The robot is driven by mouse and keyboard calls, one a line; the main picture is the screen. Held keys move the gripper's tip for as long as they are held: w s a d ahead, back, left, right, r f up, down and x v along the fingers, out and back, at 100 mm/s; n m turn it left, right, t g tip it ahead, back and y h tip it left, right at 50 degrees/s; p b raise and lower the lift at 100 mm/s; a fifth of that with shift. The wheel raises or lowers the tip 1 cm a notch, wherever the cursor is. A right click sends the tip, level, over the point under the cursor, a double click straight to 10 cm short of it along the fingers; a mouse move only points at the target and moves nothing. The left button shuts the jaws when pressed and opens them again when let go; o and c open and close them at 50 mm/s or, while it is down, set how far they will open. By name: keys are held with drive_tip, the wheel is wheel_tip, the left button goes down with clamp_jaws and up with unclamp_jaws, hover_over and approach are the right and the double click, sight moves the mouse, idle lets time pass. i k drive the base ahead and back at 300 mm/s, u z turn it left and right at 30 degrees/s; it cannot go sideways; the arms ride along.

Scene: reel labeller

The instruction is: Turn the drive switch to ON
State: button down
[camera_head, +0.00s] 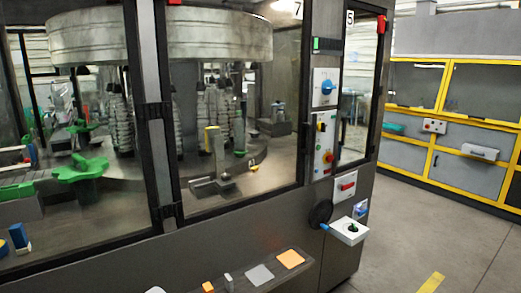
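Several controls sit on the post of the labelling machine, right of centre. A white plate carries a blue rotary knob (327,87). Below it, a panel (323,145) has a small red-and-yellow rotary switch (320,123) and several coloured buttons. Labels are too small to read, so I cannot tell which knob is the drive switch or its position. My gripper is not in view.
A black handwheel (320,214) and a white control box (350,230) stick out below the panels. A ledge (240,285) with small plates runs along the front. Glass doors (240,150) enclose the carousel. Open floor (415,235) lies right, before yellow-framed cabinets (450,180).

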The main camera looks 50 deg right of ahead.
sight(321, 126)
drive_tip(key=z, duration=3.4)
drive_tip(key=i, duration=1.9)
drive_tip(key=u, duration=2.85)
